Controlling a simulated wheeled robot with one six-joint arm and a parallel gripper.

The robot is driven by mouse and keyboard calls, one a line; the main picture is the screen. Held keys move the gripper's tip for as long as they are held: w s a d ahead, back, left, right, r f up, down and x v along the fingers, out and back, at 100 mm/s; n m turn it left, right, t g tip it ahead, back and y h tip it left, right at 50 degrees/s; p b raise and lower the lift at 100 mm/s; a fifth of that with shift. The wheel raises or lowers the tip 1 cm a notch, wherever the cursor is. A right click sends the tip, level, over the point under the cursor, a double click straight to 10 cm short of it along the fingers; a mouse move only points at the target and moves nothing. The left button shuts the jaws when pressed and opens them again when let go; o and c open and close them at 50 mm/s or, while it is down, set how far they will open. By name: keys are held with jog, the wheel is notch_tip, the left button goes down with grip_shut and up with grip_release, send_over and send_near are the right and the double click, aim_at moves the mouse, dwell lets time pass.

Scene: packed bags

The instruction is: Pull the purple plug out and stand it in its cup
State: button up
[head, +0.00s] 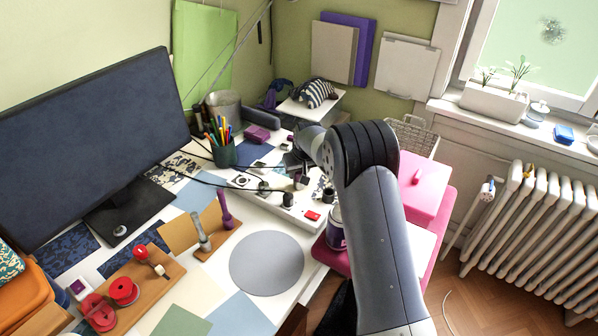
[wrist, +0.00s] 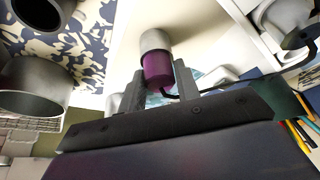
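The purple plug (wrist: 158,72) sits between my gripper's fingers (wrist: 160,86) in the wrist view, touching or nearly touching both. A grey cylindrical piece (wrist: 155,42) covers its far end, and a black cord leaves its near end. The plug appears apart from the white power strip (wrist: 250,15), over a bare pale surface. A grey cup (wrist: 35,88) and a dark round opening (wrist: 40,12) lie to the left on a patterned mat. I cannot tell which cup is the plug's. In the head view my gripper (head: 298,172) is behind the power strip (head: 300,212), partly hiding the plug area.
A pen cup (head: 223,152) stands left of my gripper. A purple jar (head: 336,230) and a pink box (head: 422,185) stand to the right. Black cords cross the strip. A grey round mat (head: 266,263) at the front is clear.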

jog(key=o, duration=0.4)
jog(key=shift+o, duration=0.2)
jog(key=v, duration=1)
jog(key=shift+s+r+b, duration=0.15)
jog(key=shift+r+b, duration=0.2)
jog(key=shift+d, duration=0.1)
jog(key=x, duration=1)
jog(key=shift+w+f+p, duration=0.2)
jog(key=shift+f+p, duration=0.15)
jog(key=shift+p, duration=0.05)
jog(key=shift+r, duration=0.45)
